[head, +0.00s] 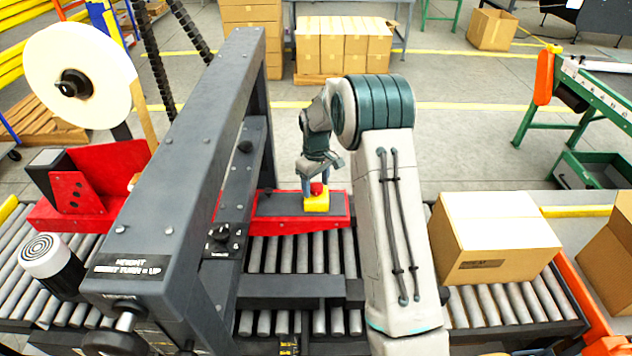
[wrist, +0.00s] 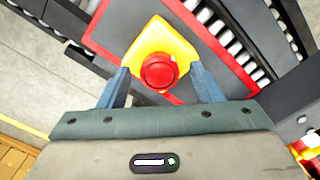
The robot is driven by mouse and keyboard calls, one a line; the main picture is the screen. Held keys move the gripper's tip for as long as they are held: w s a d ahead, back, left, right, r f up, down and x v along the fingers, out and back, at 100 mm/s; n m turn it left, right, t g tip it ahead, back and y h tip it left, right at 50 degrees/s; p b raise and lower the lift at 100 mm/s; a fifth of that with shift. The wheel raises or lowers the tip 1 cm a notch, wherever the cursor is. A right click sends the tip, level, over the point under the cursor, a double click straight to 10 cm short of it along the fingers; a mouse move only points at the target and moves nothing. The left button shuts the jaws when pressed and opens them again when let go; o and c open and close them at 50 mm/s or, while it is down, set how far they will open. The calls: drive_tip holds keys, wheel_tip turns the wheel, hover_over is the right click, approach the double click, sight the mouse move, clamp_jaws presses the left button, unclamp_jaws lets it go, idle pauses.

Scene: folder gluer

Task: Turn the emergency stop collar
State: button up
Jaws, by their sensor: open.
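The emergency stop is a red round button with its collar (wrist: 159,71) on a yellow base (head: 317,204). It sits on a grey panel with a red edge (head: 283,211) beside the roller conveyor. In the head view the red button (head: 317,188) shows just below my gripper (head: 319,180). In the wrist view my gripper (wrist: 162,88) is open, with one blue finger to each side of the button. There is a gap between each finger and the red button, and nothing is held. Whether the fingers reach down to the button's height I cannot tell.
A dark grey machine frame (head: 190,150) with a knob (head: 222,233) stands left of my arm. Rollers (head: 300,255) run below the panel. A closed cardboard box (head: 497,236) sits on the conveyor at right. Open floor lies behind the panel.

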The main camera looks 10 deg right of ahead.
drive_tip(key=c, duration=1)
drive_tip(key=shift+m+b, duration=0.3)
drive_tip(key=shift+b, duration=0.05)
drive_tip(key=shift+f+m+b, duration=0.15)
drive_tip(key=shift+m+b, duration=0.35)
drive_tip(key=shift+b, duration=0.05)
drive_tip(key=m+b, duration=0.2)
drive_tip(key=shift+m, duration=0.3)
drive_tip(key=m+b, duration=0.2)
drive_tip(key=m, duration=0.3)
drive_tip(key=shift+m, duration=0.3)
